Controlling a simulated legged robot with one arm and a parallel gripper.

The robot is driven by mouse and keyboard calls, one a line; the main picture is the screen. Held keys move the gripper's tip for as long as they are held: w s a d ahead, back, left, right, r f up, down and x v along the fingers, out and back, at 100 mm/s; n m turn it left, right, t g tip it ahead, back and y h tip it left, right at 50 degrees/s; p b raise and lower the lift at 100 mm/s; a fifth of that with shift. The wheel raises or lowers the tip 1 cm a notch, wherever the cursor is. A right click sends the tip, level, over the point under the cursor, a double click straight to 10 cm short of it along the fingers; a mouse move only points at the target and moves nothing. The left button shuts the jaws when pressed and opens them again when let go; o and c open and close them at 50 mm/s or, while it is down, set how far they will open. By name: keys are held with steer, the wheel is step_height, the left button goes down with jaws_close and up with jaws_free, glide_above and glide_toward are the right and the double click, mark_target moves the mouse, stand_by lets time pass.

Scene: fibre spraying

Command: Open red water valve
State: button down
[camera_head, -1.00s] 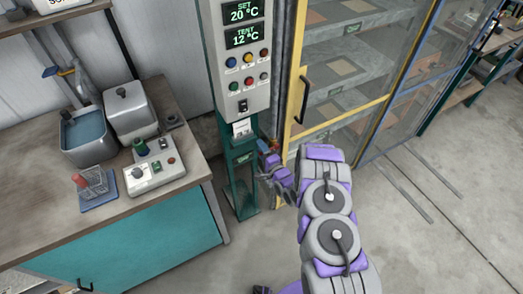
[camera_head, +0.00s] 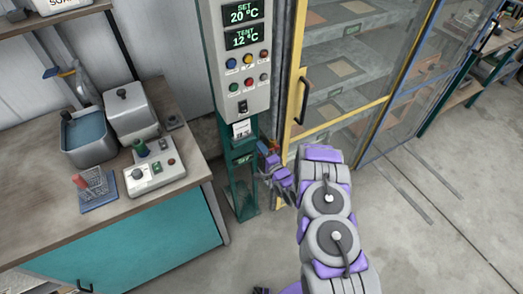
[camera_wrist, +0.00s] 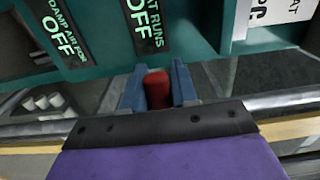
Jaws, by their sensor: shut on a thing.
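The red valve handle (camera_wrist: 157,89) shows in the middle of the wrist view, between the two blue fingers of my gripper (camera_wrist: 158,86). The fingers are shut on it from both sides. Behind it is a green panel with labels ending in "OFF". In the head view my gripper (camera_head: 266,160) is low beside the green stand (camera_head: 240,180) under the control box. The valve itself is mostly hidden there behind my wrist and is too small to make out clearly.
The control box (camera_head: 240,60) reads SET 20 °C and TENT 12 °C. A yellow-framed glass cabinet (camera_head: 294,90) stands just right of my gripper. A workbench (camera_head: 110,222) with a basin (camera_head: 88,155) and a switch box (camera_head: 154,172) is on the left. Floor at right is mostly open.

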steer(key=shift+s+f+m, duration=0.1)
steer(key=shift+m, duration=0.2)
steer(key=shift+w+d+r+m+b, duration=0.15)
steer(key=shift+d+r+m+b, duration=0.35)
steer(key=shift+m, duration=0.9)
steer(key=shift+w+d+r+m+b, duration=0.1)
steer(key=shift+w+r+m+b, duration=0.15)
steer(key=shift+r+m, duration=0.9)
steer(key=shift+w+d+r+m+b, duration=0.15)
steer(key=shift+r+m+b, duration=0.25)
steer(key=shift+m, duration=1.25)
steer(key=shift+d, duration=0.1)
steer(key=c, duration=1.1)
jaws_free()
steer(key=shift+f, duration=0.1)
steer(key=shift+o, duration=0.7)
steer(key=shift+r, duration=0.2)
